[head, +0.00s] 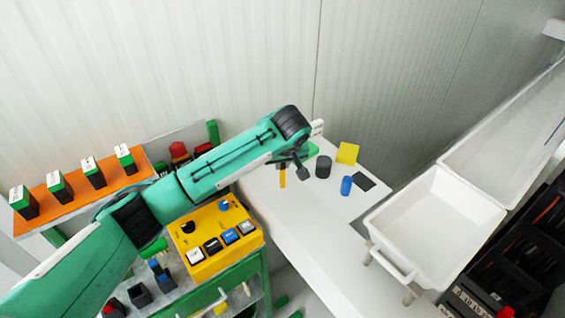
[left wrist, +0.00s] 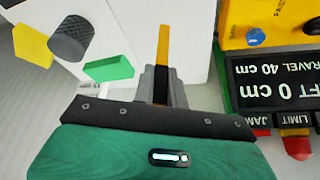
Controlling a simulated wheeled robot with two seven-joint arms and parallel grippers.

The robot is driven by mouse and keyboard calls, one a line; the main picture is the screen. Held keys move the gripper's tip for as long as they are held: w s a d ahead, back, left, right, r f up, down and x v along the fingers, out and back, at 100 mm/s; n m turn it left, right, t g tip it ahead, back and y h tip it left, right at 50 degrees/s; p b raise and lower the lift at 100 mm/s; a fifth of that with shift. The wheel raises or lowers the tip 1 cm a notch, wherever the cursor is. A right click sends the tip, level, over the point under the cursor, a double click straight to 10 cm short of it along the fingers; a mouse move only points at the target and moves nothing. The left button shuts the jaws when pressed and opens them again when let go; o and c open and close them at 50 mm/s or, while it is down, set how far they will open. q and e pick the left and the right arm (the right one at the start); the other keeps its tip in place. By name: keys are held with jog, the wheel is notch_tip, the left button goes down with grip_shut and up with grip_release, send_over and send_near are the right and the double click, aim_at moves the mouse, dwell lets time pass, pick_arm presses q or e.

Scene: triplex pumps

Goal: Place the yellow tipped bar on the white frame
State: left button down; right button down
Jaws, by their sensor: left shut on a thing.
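My left gripper (head: 296,168) is shut on the yellow tipped bar (head: 282,178), above the left part of a long white bench surface (head: 300,215). In the left wrist view the bar (left wrist: 162,58) stands out between the gripper's fingers (left wrist: 160,88), with its yellow end away from the palm and a dark section at the jaws. The gripper hides the rest of the bar. I cannot tell which white part is the white frame. My right gripper is not in view.
On the bench stand a dark cylinder (head: 323,166), a yellow block (head: 347,153), a blue cylinder (head: 346,186) and a dark flat piece (head: 364,181). A green block (left wrist: 108,70) lies near the gripper. A yellow control box (head: 215,240) stands left; a white tray (head: 440,225) right.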

pick_arm(q)
jog(key=shift+f, duration=0.65)
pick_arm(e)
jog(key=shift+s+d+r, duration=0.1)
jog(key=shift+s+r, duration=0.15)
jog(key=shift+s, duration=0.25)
pick_arm(q)
jog(key=c, duration=1.4)
grip_release()
jog(key=shift+c, duration=0.2)
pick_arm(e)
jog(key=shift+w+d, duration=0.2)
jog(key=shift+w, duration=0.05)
pick_arm(q)
jog(key=shift+r, duration=0.1)
